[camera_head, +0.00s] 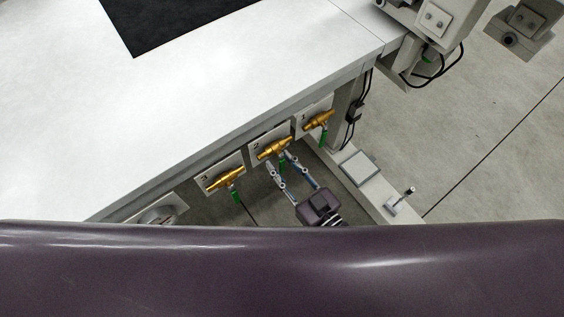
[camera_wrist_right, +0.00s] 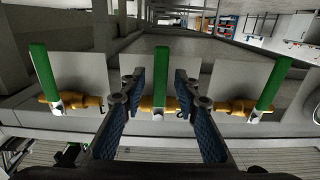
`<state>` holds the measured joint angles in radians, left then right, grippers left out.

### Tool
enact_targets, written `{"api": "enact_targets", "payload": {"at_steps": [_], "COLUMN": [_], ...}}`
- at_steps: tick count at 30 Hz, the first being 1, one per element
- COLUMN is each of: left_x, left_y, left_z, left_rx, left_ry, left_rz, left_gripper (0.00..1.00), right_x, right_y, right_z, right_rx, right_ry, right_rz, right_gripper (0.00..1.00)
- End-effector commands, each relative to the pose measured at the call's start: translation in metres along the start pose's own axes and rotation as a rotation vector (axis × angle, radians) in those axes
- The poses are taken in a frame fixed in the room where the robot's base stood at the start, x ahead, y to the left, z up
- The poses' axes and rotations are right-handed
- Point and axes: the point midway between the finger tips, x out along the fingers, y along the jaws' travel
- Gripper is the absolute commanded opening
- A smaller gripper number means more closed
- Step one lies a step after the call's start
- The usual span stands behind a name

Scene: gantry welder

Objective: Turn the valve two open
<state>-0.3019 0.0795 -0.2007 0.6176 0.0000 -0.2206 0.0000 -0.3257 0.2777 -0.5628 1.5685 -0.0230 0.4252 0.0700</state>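Valve two is the middle brass valve (camera_head: 273,148) on a plate marked 2, on the front side of the white table. Its green handle (camera_head: 282,167) hangs down from the brass body. It also shows in the middle of the right wrist view, where the green handle (camera_wrist_right: 161,63) appears upright. My right gripper (camera_head: 280,161) is open, with one finger on each side of this handle; it also shows in the wrist view (camera_wrist_right: 160,78). A gap shows between each finger and the handle; contact is not visible. My left gripper is not in view.
A similar brass valve marked 1 (camera_head: 318,120) stands to the right, and one marked 3 (camera_head: 225,179) to the left, both with green handles hanging down. A round gauge (camera_head: 160,214) is farther left. The white table (camera_head: 200,90) overhangs above. A low beam (camera_head: 385,195) lies right of my gripper.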

Motion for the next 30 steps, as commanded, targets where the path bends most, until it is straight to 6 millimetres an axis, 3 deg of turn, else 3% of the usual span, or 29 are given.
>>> {"api": "enact_targets", "payload": {"at_steps": [7,15,30], "left_x": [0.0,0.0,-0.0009], "left_y": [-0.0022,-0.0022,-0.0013], "left_z": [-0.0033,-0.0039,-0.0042], "left_rx": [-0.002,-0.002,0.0], "left_ry": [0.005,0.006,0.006], "left_rz": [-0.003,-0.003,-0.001], "left_gripper": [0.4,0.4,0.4], "right_x": [0.0015,0.0013,0.0011], "right_y": [-0.0001,-0.0001,-0.0007], "right_z": [0.0001,0.0002,0.0], "right_rx": [0.0,0.0,0.014], "right_ry": [0.0,0.0,-0.001], "right_rz": [0.0,0.0,0.0], "right_gripper": [0.29,0.0,0.0]}}
